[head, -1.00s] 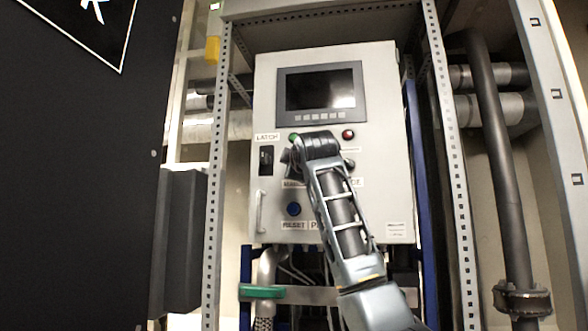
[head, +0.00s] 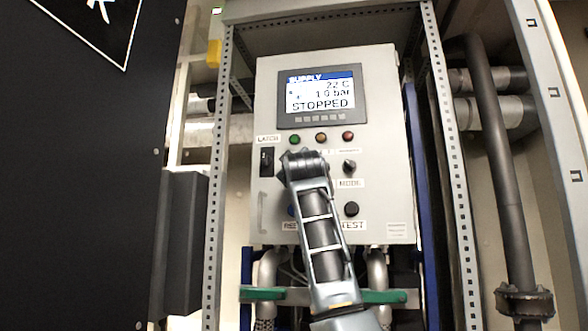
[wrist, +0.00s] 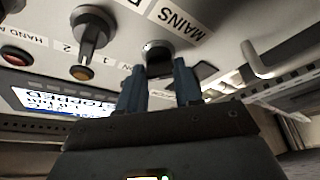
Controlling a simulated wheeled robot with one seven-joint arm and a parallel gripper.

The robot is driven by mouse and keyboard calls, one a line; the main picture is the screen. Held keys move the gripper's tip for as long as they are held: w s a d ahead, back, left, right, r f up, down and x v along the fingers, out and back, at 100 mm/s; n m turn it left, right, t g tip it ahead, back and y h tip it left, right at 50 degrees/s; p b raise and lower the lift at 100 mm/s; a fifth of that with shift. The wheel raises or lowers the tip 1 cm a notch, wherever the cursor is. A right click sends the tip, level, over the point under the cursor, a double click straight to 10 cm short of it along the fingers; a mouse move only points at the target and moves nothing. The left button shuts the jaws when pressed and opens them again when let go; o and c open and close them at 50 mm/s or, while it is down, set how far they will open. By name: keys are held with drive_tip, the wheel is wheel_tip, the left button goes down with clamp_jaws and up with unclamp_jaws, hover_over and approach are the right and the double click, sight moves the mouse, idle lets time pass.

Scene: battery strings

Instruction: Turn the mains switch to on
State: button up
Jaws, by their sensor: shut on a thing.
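The mains switch (wrist: 158,57) is a dark knob on the grey panel, below the MAINS label (wrist: 182,14) in the upside-down wrist view. My gripper (wrist: 158,80) has one blue-grey finger on each side of it and is shut on the knob. In the head view my gripper (head: 292,163) is against the left middle of the cabinet front (head: 385,130) and hides the switch. The cabinet's screen (head: 320,95) is lit and reads SUPPLY, 22 C, 1.0 bar, STOPPED.
The MODE knob (head: 349,167) is to the right of my gripper. Green, amber and red lamps (head: 321,137) sit above it. The TEST button (head: 351,209), black latch (head: 267,161) and door handle (head: 262,212) are nearby. Perforated posts (head: 218,190) flank the cabinet.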

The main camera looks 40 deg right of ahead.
drive_tip(key=shift+d+f, duration=0.1)
drive_tip(key=shift+f, duration=0.05)
drive_tip(key=o, duration=1)
drive_tip(key=shift+o, duration=0.2)
drive_tip(key=b+v, duration=0.2)
drive_tip(key=v, duration=0.5)
drive_tip(key=shift+s+a, duration=0.25)
drive_tip(key=shift+a, duration=0.05)
